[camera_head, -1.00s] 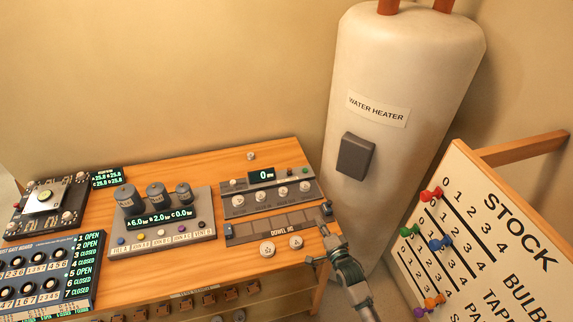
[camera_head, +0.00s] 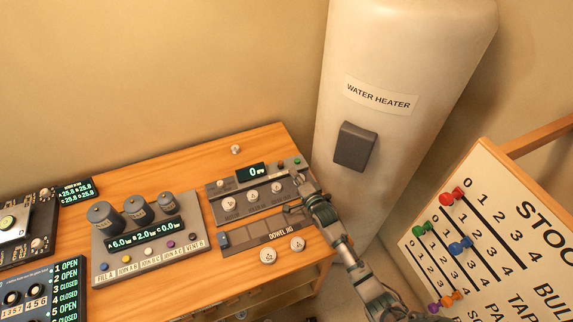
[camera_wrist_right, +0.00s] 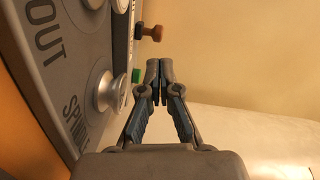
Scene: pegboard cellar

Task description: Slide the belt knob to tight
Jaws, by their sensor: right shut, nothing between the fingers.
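A grey control panel (camera_head: 212,192) with a display reading 0 stands at the right end of the bench and carries several pale knobs. No belt label is readable, so I cannot tell which is the belt knob. In the right wrist view, a silver knob (camera_wrist_right: 112,92) sits near lettering that seems to read SPINDLE, with a green button (camera_wrist_right: 136,75) and a brown knob (camera_wrist_right: 150,32) farther off. My right gripper (camera_head: 300,180) is shut and empty at the panel's right end. In the wrist view its fingertips (camera_wrist_right: 159,68) are together, apart from the knobs. My left gripper is out of view.
The dowel jig (camera_head: 280,235) lies in front of the panel, partly under my right arm, with two round pale pieces (camera_head: 268,256) beside it. A water heater (camera_head: 385,60) stands behind right, and a stock board (camera_head: 490,240) at right.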

